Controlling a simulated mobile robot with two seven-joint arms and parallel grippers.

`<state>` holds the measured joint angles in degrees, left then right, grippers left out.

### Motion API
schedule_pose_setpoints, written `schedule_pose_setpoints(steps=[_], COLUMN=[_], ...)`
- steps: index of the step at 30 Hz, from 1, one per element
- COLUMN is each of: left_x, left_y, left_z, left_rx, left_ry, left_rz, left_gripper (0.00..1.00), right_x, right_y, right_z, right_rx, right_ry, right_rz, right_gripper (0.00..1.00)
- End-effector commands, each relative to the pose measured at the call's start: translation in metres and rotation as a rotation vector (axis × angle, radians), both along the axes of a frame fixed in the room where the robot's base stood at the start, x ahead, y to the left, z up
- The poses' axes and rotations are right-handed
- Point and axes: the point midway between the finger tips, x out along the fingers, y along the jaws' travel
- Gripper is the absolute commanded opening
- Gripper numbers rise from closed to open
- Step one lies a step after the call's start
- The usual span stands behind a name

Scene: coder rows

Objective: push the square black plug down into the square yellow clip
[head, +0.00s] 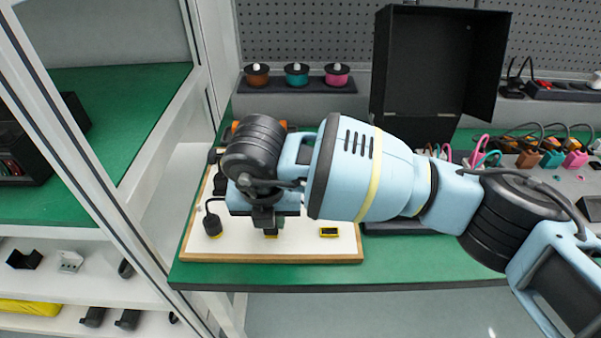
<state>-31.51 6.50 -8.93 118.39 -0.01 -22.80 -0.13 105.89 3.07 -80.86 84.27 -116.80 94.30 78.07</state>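My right arm comes in from the right, and its gripper (264,217) points down over the white board (300,250). Directly below the fingers a small dark block, which looks like the square black plug (271,231), shows at a yellow clip (271,237). The gripper hides most of both, so I cannot tell whether the fingers touch the plug, how deep it sits, or whether they are open or shut. My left gripper is not in view.
A round black plug (212,226) with a cable stands on the board to the left. Another yellow-edged rectangular clip (329,232) lies to the right. Spools (297,75) and a tall black case (425,70) stand behind. Green table (430,262) is free at front right.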

Motion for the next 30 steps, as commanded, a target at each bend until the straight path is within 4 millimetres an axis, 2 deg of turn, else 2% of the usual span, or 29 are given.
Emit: schedule_pose_setpoints(steps=[11, 12, 17, 26, 30], left_x=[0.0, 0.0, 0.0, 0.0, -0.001], left_y=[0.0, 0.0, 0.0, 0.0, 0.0], left_z=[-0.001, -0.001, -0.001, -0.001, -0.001], left_rx=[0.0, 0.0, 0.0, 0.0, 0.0], left_ry=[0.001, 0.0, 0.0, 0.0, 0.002], left_rz=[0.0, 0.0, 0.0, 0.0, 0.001], left_gripper=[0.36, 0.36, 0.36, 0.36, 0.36], right_x=[0.0, 0.0, 0.0, 0.0, -0.002], right_y=[0.0, 0.0, 0.0, 0.0, 0.0], right_z=[-0.003, -0.003, -0.003, -0.003, 0.01], right_rx=[0.0, 0.0, 0.0, 0.0, 0.002], right_ry=[0.0, 0.0, 0.0, 0.0, -0.002], right_rz=[0.0, 0.0, 0.0, 0.0, 0.001], right_gripper=[0.0, 0.29, 0.49, 0.49, 0.49])
